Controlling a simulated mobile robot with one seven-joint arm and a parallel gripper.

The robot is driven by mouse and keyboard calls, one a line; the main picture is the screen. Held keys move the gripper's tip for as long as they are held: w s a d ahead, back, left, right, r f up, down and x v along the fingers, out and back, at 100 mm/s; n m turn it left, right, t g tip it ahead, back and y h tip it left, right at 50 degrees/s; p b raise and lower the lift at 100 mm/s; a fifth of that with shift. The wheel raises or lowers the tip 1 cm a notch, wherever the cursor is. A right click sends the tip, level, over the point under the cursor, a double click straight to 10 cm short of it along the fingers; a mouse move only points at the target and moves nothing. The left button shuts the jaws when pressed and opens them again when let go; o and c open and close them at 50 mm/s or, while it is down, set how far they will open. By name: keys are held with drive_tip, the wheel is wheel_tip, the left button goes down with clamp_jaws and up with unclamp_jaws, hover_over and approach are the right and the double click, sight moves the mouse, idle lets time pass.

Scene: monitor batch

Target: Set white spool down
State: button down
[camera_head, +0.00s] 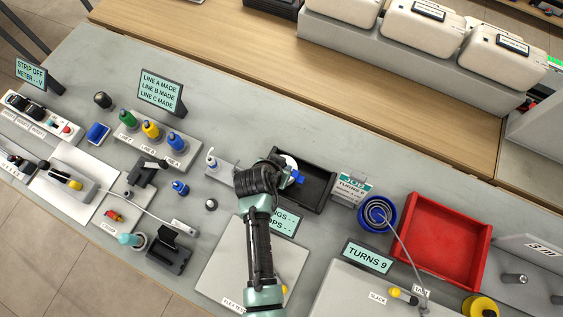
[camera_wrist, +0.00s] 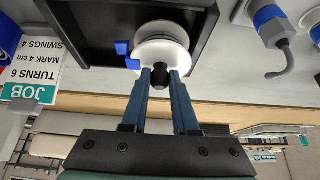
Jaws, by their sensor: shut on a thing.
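The white spool (camera_wrist: 163,52) is between my gripper's fingertips (camera_wrist: 160,80), which close on its dark middle knob in the wrist view. Blue tabs (camera_wrist: 123,47) show at the spool's side. In the head view, my gripper (camera_head: 283,172) hides most of the spool (camera_head: 290,161); a white edge and a blue bit show. The spool is over or in the black tray (camera_head: 318,187), whose dark wall (camera_wrist: 206,35) is close beside it in the wrist view. I cannot tell whether the spool touches the tray floor.
A job card (camera_head: 350,188) stands right of the tray, then a blue coil (camera_head: 377,213) and an empty red bin (camera_head: 437,240).

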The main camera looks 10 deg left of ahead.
drive_tip(key=shift+f, duration=0.7)
drive_tip(key=shift+f, duration=0.2)
drive_tip(key=c, duration=0.7)
unclamp_jaws()
drive_tip(key=shift+r, duration=0.1)
